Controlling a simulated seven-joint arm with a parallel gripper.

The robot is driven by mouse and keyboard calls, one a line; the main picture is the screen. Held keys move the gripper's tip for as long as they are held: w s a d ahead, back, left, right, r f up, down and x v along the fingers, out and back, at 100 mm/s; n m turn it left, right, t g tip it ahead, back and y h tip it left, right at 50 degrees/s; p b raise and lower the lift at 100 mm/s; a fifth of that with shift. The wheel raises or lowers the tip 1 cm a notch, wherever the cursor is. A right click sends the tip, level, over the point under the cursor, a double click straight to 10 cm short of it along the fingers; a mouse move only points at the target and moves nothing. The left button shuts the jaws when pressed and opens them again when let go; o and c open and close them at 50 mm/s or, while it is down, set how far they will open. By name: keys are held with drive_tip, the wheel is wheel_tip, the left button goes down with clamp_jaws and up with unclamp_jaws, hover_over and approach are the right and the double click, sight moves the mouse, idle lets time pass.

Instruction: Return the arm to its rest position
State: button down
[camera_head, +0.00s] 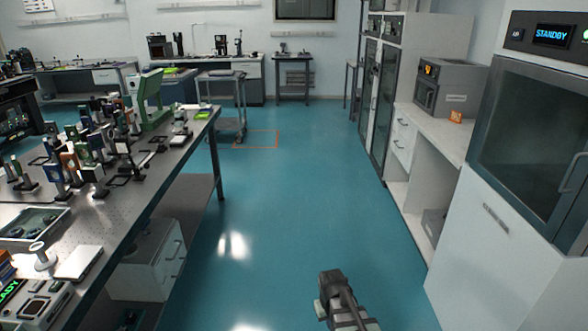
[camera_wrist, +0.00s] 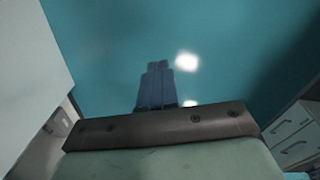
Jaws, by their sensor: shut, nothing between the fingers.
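My gripper (camera_wrist: 158,65) shows in the wrist view with its two narrow fingers together and nothing held between them. It is over the open teal floor (camera_wrist: 225,60). In the head view, a dark grey part of my arm (camera_head: 343,300) reaches in at the bottom centre, over the aisle floor. The fingertips are hard to make out there.
A long optical table (camera_head: 130,205) crowded with optics stands to the left. A white-based machine with a "STANDBY" display (camera_head: 550,35) stands close on the right, beside a counter (camera_head: 440,130) with a box oven (camera_head: 450,88). The aisle between is clear.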

drive_tip(key=s+d+f+m, duration=0.1)
drive_tip(key=s+d+m, duration=0.2)
drive_tip(key=s+d, duration=0.25)
drive_tip(key=s+f+g, duration=0.3)
drive_tip(key=s+f, duration=0.7)
drive_tip(key=s, duration=0.4)
drive_tip(key=s+f+g, duration=0.4)
drive_tip(key=s+f, duration=0.6)
drive_tip(key=s, duration=0.5)
drive_tip(key=shift+f+y, duration=0.4)
drive_tip(key=shift+s, duration=0.1)
